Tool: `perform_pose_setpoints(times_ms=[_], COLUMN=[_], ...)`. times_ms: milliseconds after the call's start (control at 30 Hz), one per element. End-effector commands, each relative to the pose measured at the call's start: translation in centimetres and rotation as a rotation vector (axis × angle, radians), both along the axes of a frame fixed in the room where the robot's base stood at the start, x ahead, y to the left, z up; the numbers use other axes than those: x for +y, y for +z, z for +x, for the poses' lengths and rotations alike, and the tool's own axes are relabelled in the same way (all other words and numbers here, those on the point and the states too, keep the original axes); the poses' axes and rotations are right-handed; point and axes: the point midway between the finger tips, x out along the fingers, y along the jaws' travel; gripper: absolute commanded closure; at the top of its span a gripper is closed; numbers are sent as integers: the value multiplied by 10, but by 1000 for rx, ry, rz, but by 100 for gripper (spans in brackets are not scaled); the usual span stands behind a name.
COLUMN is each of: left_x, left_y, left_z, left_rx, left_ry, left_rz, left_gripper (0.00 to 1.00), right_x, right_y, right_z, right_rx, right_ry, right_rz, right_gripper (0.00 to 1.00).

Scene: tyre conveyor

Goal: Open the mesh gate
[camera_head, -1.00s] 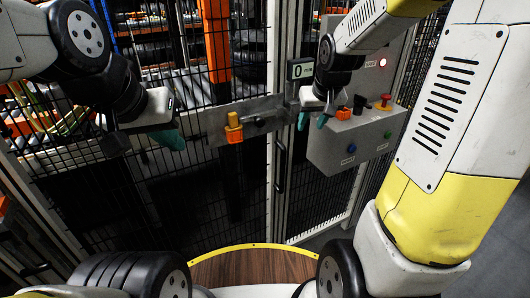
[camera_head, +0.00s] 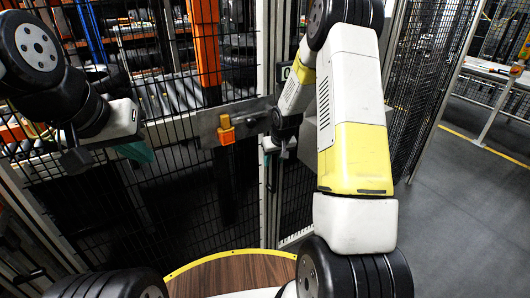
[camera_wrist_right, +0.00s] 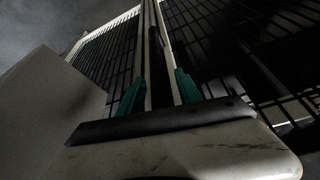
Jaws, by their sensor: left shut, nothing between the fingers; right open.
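The mesh gate (camera_head: 120,200) is a black wire panel in front of me. A grey latch plate with an orange knob (camera_head: 226,131) sits across it, beside the pale upright post (camera_head: 271,60). My left gripper (camera_head: 137,152), with teal fingertips, is shut and empty left of the latch, apart from the knob. My right gripper (camera_head: 281,150) is low by the post, partly hidden by my right arm. In the right wrist view its teal fingers (camera_wrist_right: 158,92) are open. A dark upright bar, seemingly the gate handle, shows between them; contact cannot be told.
A grey control box (camera_head: 309,128) right of the post is mostly hidden by my right arm. Behind the mesh are rollers (camera_head: 185,92) and an orange upright (camera_head: 206,50). Open floor (camera_head: 455,200) lies to the right, with a white table (camera_head: 490,68) farther back.

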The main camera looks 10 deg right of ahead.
Motion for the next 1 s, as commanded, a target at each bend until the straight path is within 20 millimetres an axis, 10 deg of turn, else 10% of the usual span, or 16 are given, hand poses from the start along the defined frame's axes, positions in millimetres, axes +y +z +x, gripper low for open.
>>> perform_pose_setpoints(times_ms=[467, 667, 1000], left_x=[0, 0, 0], left_y=[0, 0, 0], left_z=[0, 0, 0], left_rx=[0, 0, 0], left_ry=[0, 0, 0], left_rz=[0, 0, 0], left_gripper=[100, 100, 100], right_x=[1, 1, 1], right_y=[-17, -17, -16], right_z=[7, 7, 7], right_rx=[-1, -1, -1], right_ry=[0, 0, 0], right_rz=[-1, -1, -1], right_gripper=[59, 98, 100])
